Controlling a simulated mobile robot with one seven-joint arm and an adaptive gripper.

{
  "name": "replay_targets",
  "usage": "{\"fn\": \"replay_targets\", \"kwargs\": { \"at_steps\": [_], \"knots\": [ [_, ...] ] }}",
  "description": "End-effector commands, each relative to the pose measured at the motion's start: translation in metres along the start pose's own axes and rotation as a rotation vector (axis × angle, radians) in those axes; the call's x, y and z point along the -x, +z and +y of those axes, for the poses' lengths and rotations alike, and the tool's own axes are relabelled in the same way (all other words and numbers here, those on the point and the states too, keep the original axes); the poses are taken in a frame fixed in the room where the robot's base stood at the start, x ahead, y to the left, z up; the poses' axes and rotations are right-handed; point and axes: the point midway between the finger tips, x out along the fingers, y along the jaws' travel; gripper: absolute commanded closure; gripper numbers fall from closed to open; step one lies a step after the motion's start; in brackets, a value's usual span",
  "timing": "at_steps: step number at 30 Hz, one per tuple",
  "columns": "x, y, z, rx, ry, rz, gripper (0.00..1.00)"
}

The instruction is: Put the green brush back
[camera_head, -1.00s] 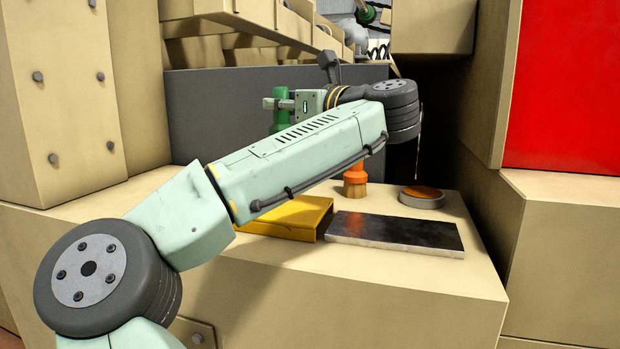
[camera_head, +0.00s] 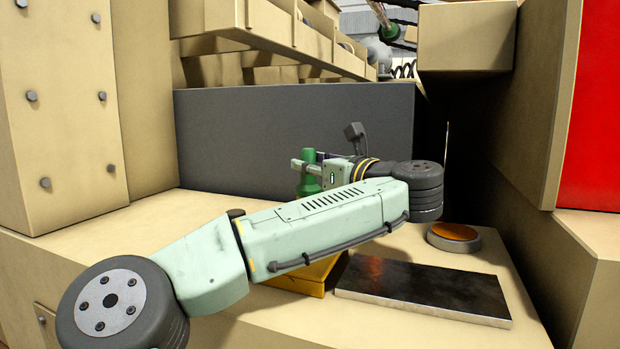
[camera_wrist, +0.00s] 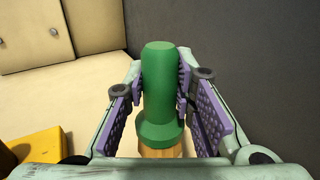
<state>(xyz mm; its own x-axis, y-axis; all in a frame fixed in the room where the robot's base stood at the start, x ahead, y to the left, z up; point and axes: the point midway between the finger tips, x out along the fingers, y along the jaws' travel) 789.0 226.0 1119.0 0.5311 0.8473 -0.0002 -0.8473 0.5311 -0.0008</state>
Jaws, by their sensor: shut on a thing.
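The green brush (camera_head: 311,172) is upright by the dark grey panel in the head view, partly hidden by my gripper (camera_head: 322,172). In the wrist view the green brush (camera_wrist: 159,90) has its green handle between the purple pads of my gripper (camera_wrist: 160,90), which is shut on it. A strip of its pale tan lower end shows below the green collar. Whether that end touches the beige surface is hidden.
A yellow flat box (camera_head: 305,277) lies partly under my arm. A dark metal plate (camera_head: 425,290) and a round tin with orange contents (camera_head: 453,237) are to the right on the beige ledge (camera_head: 480,262). The grey panel (camera_head: 290,130) stands close behind.

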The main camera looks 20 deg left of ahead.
Motion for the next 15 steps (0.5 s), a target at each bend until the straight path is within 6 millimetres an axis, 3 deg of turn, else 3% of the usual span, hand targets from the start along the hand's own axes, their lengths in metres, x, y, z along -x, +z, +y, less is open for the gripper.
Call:
{"fn": "replay_targets", "kwargs": {
  "at_steps": [4,15],
  "knots": [
    [0.0,-0.02,0.0,-0.002,0.0,-0.001,1.0],
    [0.0,-0.027,0.0,0.0,0.0,0.0,1.0]
  ]
}}
